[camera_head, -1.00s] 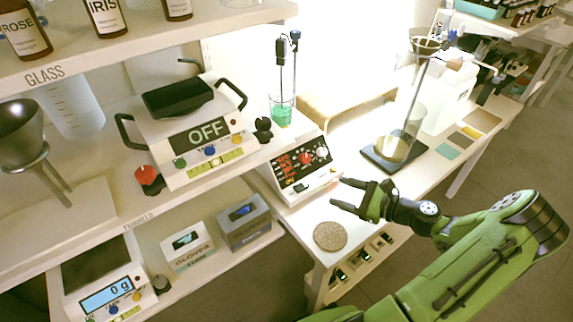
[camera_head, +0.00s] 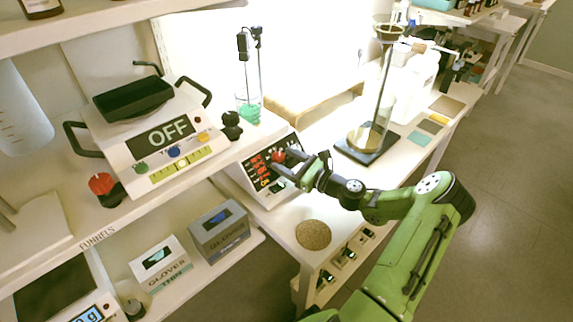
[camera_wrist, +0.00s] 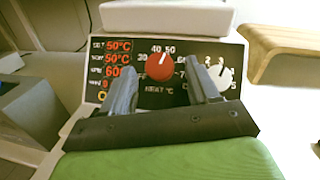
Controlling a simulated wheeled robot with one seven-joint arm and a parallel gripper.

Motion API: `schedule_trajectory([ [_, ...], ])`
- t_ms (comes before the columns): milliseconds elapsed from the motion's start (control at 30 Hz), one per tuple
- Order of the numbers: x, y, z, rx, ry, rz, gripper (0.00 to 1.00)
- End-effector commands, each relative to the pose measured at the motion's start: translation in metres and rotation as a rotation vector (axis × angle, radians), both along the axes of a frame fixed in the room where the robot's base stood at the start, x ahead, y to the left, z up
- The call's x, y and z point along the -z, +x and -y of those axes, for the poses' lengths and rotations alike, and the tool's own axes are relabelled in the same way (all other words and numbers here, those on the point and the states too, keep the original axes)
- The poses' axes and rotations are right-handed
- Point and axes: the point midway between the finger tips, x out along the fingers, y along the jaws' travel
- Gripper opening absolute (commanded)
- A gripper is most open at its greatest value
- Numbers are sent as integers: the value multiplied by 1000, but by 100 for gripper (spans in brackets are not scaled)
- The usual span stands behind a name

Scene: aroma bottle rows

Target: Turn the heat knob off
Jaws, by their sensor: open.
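The heat knob (camera_wrist: 160,67) is round and red, on the black front panel of a white hotplate device (camera_head: 268,167). Its white mark points up and slightly right, near the 50 on the scale. The panel readout (camera_wrist: 118,59) shows two red lines of 50°C and a line beginning 60. My gripper (camera_wrist: 161,80) is open, with one finger on the left of the red knob and one on the right. Whether the fingers touch it I cannot tell. In the head view my gripper (camera_head: 281,164) is at the panel, and the red knob (camera_head: 278,156) shows by the fingertips.
A white numbered knob (camera_wrist: 222,75) sits right of the red one, near my right finger. A beaker with green liquid (camera_head: 248,109) stands behind the device. A round cork mat (camera_head: 313,235) lies in front. A glass column on a dark base (camera_head: 367,146) stands to the right.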

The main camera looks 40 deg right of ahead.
Motion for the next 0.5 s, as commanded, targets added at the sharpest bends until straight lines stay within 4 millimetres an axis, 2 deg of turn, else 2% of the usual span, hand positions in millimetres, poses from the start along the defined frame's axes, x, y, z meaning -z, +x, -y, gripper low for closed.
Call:
schedule_trajectory([
  [267, -1, 4, -1, 1, 0, -1, 60],
  [367, -1, 4, -1, 0, 0, -1, 48],
  [500, 0, 4, -1, 0, 0, -1, 26],
])
